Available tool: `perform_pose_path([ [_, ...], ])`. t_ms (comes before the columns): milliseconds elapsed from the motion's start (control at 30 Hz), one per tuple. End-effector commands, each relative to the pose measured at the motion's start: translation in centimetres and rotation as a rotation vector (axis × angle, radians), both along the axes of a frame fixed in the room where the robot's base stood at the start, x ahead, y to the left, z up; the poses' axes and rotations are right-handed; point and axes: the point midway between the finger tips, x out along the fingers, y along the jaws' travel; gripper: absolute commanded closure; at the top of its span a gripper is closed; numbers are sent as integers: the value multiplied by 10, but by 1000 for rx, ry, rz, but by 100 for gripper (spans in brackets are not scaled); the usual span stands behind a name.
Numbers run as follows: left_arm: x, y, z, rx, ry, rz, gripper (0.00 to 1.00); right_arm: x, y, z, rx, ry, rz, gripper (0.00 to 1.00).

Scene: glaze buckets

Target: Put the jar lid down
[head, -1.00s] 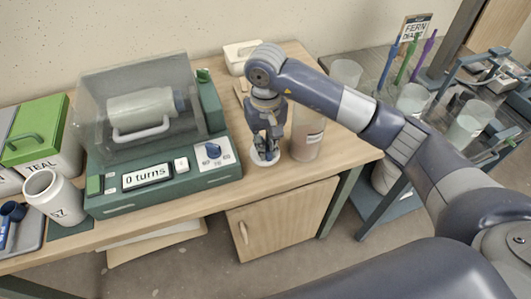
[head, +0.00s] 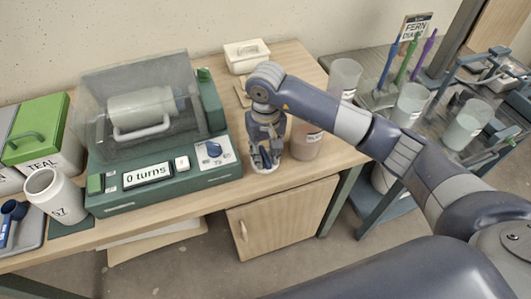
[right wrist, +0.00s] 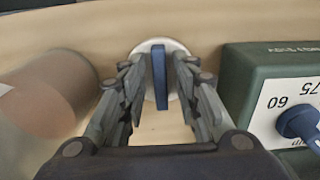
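The jar lid (right wrist: 174,48) is a white disc with an upright blue handle (right wrist: 160,80). It lies beneath my right gripper (right wrist: 158,68), near the table's front edge, and seems to rest on the wood. In the head view the right gripper (head: 264,166) points straight down and mostly hides the lid. Its two fingers stand on either side of the handle, with a gap on each side in the right wrist view, so it is open. My left gripper is not in view. An open white jar (head: 55,196) stands at the left of the table.
The green machine (head: 160,185), with a clear cover over a lying jar (head: 142,105), stands close left of the gripper. A brown-filled container (head: 306,142) stands close right. Shelves with cups (head: 410,103) are farther right.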

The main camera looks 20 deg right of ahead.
Motion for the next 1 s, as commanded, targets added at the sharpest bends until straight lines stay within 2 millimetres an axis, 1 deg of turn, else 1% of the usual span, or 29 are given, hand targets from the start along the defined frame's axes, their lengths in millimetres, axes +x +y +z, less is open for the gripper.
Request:
perform_pose_path([
  [167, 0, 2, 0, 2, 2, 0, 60, -1, 0, -1, -1, 4, 0, 69],
  [300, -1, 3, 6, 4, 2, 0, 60, -1, 0, 5, 0, 3, 0, 69],
  [333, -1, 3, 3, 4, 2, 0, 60, 0, 0, 9, 0, 0, 0, 69],
  [467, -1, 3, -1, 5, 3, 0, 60, 0, 0, 35, -1, -3, 1, 69],
  [600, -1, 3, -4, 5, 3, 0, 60, 0, 0, 68, -2, -4, 0, 69],
  [700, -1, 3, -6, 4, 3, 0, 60, -1, 0, 88, -1, -2, -1, 69],
  [833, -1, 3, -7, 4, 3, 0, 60, -1, 0, 108, -1, -1, -2, 69],
  [1000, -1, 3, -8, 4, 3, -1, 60, -2, 0, 120, -2, 2, -1, 69],
])
